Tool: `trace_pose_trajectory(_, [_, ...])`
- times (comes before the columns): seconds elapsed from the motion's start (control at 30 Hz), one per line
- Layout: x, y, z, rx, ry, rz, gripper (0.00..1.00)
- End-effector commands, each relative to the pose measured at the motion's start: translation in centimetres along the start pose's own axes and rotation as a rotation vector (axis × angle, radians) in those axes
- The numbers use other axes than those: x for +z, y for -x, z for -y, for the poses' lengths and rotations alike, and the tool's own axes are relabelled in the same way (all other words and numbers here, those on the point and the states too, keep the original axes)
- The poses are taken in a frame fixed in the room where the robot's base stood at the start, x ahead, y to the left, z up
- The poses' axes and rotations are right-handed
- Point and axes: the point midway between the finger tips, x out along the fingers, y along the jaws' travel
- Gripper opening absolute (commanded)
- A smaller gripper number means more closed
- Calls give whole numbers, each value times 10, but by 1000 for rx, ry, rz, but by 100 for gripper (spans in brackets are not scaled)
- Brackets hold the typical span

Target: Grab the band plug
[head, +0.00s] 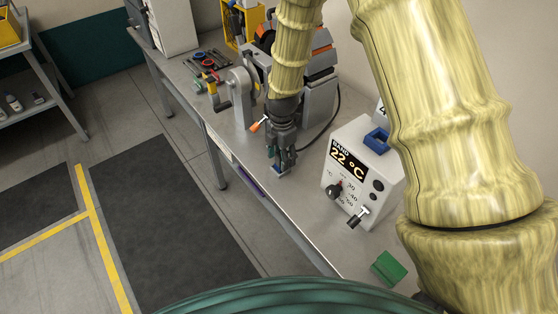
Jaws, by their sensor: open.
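My gripper (282,162) points down over the grey bench, left of the white control box. It is open. A small blue piece (278,170), which looks like the band plug, is at its fingertips and partly hidden by them. I cannot tell whether the fingers touch it. The white box (340,188) has a display reading "BAND 22 °C", a dial and a lever. A blue open block (376,140) sits on top of this box.
A grey clamp machine (240,95) with a crank and an orange-tipped lever (258,125) stands behind my gripper. A dark cable runs beside it. A green block (388,267) lies at the bench's near end. Hand tools (208,62) lie farther back. Bench (290,205) is bare in front of my gripper.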

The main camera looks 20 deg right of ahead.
Motion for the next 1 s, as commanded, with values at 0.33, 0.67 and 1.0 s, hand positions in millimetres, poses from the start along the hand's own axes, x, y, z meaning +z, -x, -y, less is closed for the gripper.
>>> trace_pose_trajectory(0.33, [-1,-12,-1,1,2,0,52])
trace_pose_trajectory(0.67, [-1,-12,0,0,3,0,12])
trace_pose_trajectory(1.0, [-1,-11,0,1,2,0,1])
